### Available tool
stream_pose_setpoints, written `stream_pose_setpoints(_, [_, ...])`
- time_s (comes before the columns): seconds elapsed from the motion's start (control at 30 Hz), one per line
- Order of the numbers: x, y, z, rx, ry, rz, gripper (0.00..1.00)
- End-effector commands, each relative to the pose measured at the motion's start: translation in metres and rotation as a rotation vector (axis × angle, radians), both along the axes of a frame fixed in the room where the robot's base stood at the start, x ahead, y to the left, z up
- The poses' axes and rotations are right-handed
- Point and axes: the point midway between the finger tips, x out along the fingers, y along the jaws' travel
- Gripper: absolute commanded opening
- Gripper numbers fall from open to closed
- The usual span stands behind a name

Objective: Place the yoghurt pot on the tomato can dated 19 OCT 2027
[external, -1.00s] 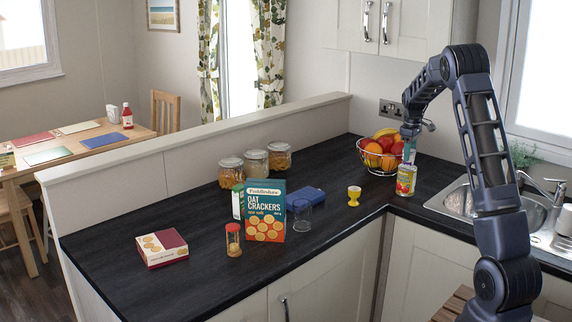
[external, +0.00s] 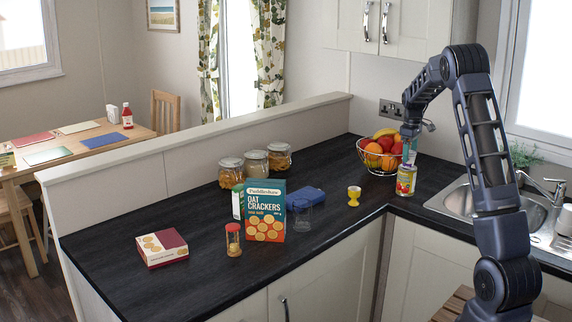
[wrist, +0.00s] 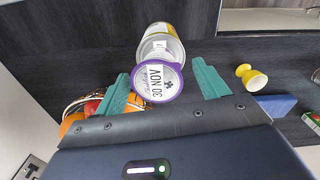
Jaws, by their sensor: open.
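The yoghurt pot (wrist: 160,82) has a purple rim and a lid dated 30 NOV, facing the wrist camera. It appears to stand on the tomato can (wrist: 160,30), which shows behind it in the wrist view with a yellow side and pale top. The can's date is not legible. In the external view the tomato can (external: 406,181) stands upright on the counter, directly below my gripper (external: 409,152). In the wrist view my gripper (wrist: 164,82) is open, its teal fingers on both sides of the pot with gaps showing.
A fruit bowl (external: 381,155) stands close beside the can on the left. A yellow egg cup (external: 354,196) is further left. The cracker box (external: 265,211), glass (external: 302,216) and blue item (external: 306,196) stand mid-counter. The sink (external: 474,200) is to the right.

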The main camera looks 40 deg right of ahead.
Motion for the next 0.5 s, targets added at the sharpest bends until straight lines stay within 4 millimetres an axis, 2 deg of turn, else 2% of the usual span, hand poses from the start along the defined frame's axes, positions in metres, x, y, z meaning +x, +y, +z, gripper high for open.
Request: stream_pose_setpoints(0.5, [0.000, 0.000, 0.092, -0.001, -0.002, -0.001, 0.73])
